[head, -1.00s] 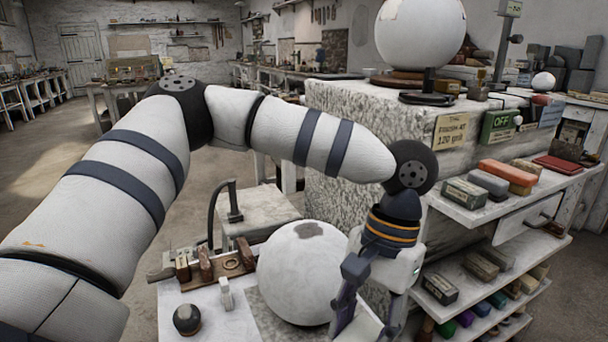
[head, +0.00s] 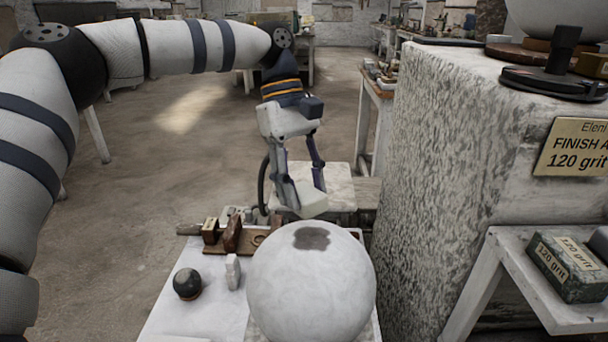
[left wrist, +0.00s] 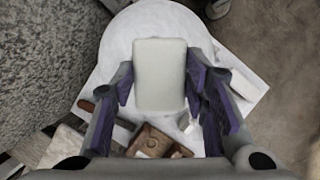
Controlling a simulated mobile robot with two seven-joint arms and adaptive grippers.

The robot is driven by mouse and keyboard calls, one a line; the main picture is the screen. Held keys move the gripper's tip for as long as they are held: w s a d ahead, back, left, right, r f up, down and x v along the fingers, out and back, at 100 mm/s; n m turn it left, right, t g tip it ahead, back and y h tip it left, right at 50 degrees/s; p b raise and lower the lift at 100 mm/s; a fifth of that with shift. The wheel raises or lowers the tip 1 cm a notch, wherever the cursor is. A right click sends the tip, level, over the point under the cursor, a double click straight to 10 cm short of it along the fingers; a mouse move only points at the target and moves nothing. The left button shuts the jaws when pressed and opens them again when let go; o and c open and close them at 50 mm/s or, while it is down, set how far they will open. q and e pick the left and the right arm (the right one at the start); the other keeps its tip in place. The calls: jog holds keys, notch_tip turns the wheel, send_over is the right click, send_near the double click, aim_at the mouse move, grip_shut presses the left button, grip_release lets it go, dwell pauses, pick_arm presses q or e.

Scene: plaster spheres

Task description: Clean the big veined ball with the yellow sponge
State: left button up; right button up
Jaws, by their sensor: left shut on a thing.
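The big ball (head: 312,290) is white with faint grey veins and a dark grey-brown patch (head: 312,238) on its top. It rests at the front of a white-topped bench (head: 185,325). My left gripper (head: 306,198) is shut on a pale cream block, the sponge (head: 313,204), which looks only faintly yellowish. It holds the sponge just above and behind the ball's top; I cannot tell whether they touch. In the left wrist view the sponge (left wrist: 160,75) sits between both fingers, with the ball (left wrist: 118,50) beneath it. My right gripper is not in view.
A small dark ball (head: 187,283), a small white piece (head: 233,272) and a brown wooden rack (head: 258,238) stand left of and behind the big ball. A rough stone block (head: 440,150) rises at the right. A shelf holds a green box (head: 568,268).

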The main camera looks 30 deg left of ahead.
pick_arm(q)
jog(key=shift+w+a+r+n+t, duration=0.3)
jog(key=shift+w+a+n, duration=0.1)
jog(key=shift+a+n, duration=0.25)
jog(key=shift+a+h, duration=0.2)
jog(key=shift+h, duration=0.1)
jog(key=f, duration=0.2)
jog(key=f+b, duration=0.1)
jog(key=f, duration=0.1)
jog(key=shift+s+d+f, duration=0.1)
jog(key=shift+d, duration=0.2)
jog(key=shift+x, duration=0.9)
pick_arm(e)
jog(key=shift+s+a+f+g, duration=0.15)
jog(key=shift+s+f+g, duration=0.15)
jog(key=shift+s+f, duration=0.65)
pick_arm(q)
jog(key=shift+f, duration=0.5)
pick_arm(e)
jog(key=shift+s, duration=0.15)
